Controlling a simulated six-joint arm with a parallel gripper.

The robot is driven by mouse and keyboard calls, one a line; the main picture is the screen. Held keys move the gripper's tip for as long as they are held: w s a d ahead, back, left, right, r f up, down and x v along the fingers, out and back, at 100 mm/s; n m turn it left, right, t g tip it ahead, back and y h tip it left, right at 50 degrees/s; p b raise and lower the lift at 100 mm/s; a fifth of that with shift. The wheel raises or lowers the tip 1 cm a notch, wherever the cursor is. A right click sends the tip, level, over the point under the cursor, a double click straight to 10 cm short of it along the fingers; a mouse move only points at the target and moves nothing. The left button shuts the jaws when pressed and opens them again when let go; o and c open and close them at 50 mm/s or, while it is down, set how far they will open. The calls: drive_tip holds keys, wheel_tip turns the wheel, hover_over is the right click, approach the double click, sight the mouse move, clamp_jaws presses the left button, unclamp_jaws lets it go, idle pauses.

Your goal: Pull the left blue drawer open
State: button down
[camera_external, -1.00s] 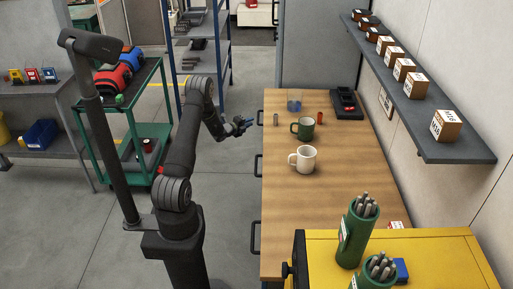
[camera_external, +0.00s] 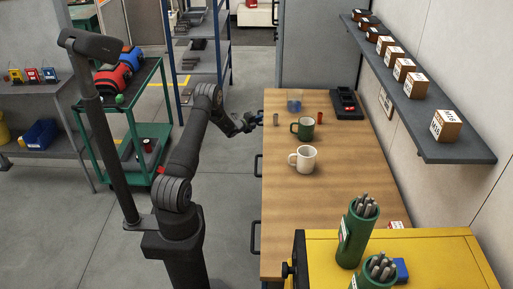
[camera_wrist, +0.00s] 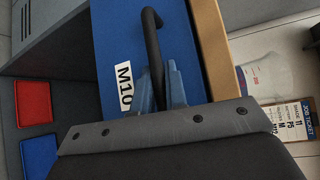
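The blue drawer front (camera_wrist: 115,40) with a white "M10" label fills the top middle of the wrist view. Its black bar handle (camera_wrist: 152,30) runs down between the two blue-grey fingers of my gripper (camera_wrist: 160,90). The fingers lie close on both sides of the handle, with no clear gap visible. In the external view my gripper (camera_external: 254,118) is at the far handle on the left side of the wooden bench (camera_external: 320,200). The drawer front is hidden there, and I see no gap at the bench edge.
A green mug (camera_external: 304,129), a white mug (camera_external: 304,158) and a black tray (camera_external: 346,104) stand on the bench. Two more handles stick out nearer along its left edge. A red square (camera_wrist: 33,103) and a blue square (camera_wrist: 40,155) show in the wrist view.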

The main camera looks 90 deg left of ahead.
drive_tip(key=s, duration=2.9)
drive_tip(key=shift+s, duration=0.4)
drive_tip(key=c, duration=1.7)
unclamp_jaws()
drive_tip(key=v, duration=1.7)
drive_tip(key=shift+s+d+r, duration=0.1)
drive_tip(key=shift+s+d, duration=0.05)
